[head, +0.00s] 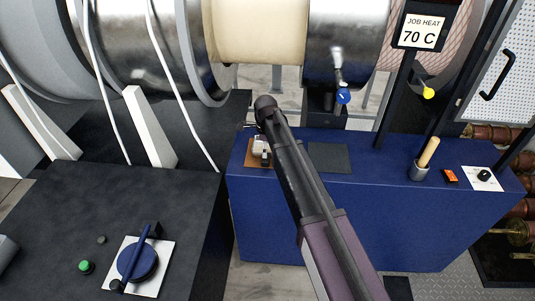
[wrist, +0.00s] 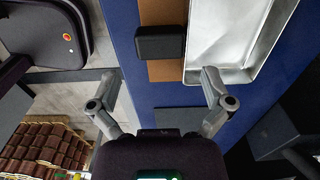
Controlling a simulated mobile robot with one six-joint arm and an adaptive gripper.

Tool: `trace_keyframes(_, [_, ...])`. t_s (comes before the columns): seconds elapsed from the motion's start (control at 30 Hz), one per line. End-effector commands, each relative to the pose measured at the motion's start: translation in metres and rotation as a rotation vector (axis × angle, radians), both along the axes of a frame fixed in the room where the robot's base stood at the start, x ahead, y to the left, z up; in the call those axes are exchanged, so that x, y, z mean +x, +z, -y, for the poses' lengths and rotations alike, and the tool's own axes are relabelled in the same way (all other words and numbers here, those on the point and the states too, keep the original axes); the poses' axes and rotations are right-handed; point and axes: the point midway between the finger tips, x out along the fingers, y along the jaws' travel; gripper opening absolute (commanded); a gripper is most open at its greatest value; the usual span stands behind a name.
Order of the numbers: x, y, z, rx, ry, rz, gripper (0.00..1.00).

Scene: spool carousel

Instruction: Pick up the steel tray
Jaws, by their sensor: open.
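The steel tray (wrist: 225,40) is a shallow, bright metal pan with a raised rim, cut off by the top edge of the wrist view. It looks empty where it shows. It lies at a brown mat (wrist: 165,70) on the blue bench top, beside a black block (wrist: 160,42). My gripper (wrist: 158,84) is open with nothing between its fingers. In the wrist view the right finger's tip is close to the tray's near left corner; I cannot tell whether they touch. In the head view my arm hides the gripper and much of that spot.
The blue bench (head: 300,215) also carries a dark pad (head: 330,158), a cup with a wooden handle (head: 425,158) and a knob panel (head: 483,178). A large drum (head: 258,30) and a blue-knobbed valve (head: 343,96) stand behind. A black console (head: 60,220) is at left.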

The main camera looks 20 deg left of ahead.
Motion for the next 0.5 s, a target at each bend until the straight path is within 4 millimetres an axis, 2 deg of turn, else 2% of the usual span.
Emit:
trace_keyframes(0.27, [0.0,-0.006,0.0,0.0,0.0,0.0,1.0])
trace_keyframes(0.5, [0.001,-0.024,-0.001,0.0,0.0,0.0,1.0])
